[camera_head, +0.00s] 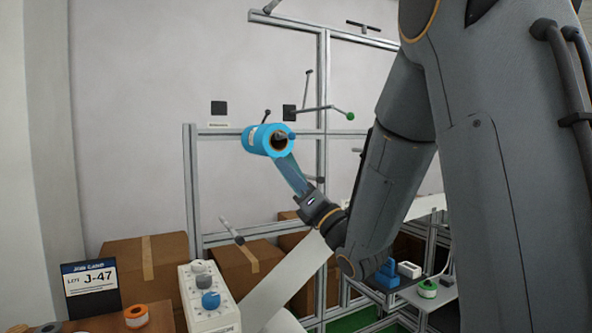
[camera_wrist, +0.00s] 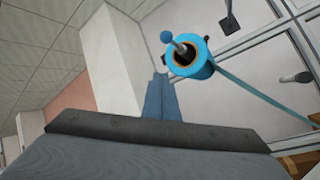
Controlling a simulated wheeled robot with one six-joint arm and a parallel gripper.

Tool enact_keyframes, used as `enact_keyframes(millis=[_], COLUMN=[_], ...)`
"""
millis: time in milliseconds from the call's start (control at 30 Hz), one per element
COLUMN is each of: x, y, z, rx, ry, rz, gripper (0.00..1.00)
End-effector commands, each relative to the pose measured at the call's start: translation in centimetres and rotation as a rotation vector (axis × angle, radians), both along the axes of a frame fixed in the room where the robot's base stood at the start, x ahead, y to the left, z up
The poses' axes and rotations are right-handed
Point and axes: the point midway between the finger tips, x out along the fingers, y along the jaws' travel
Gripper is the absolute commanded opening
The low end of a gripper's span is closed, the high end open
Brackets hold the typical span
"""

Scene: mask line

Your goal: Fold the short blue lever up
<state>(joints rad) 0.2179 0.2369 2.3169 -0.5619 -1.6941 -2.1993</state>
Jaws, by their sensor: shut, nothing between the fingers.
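A short lever with a blue ball knob (camera_wrist: 166,36) sticks out of the middle of a light-blue roll (camera_wrist: 207,67) in the wrist view. The roll also shows in the head view (camera_head: 257,139), on the metal frame, with the small knob (camera_head: 291,136) at its front end. My gripper (camera_wrist: 158,78) points up toward the roll, its blue-grey fingers together and empty. In the head view my gripper (camera_head: 285,162) is just below the roll's front end. Whether a finger touches the roll or lever I cannot tell.
A longer lever with a green knob (camera_head: 350,116) sticks out right of the roll. A white control box (camera_head: 208,297) with knobs stands below left. Cardboard boxes (camera_head: 145,262) stand behind. A light-blue strip (camera_wrist: 262,98) runs from the roll to the lower right.

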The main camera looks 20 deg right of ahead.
Motion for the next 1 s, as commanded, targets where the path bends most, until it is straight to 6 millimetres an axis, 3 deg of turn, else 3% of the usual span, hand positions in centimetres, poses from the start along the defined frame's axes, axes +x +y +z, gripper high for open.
enact_keyframes(millis=[267, 400, 600, 1000], x=[3.8, 2.7, 2.1, 2.0], y=[2.0, 0.1, -1.0, -1.3], z=[3.4, 4.2, 4.6, 4.7], rx=[0.0, 0.001, 0.0, 0.001], ry=[0.001, 0.002, 0.001, 0.001], rz=[0.001, -0.004, -0.001, 0.0], gripper=[0.0, 0.0, 0.0, 0.0])
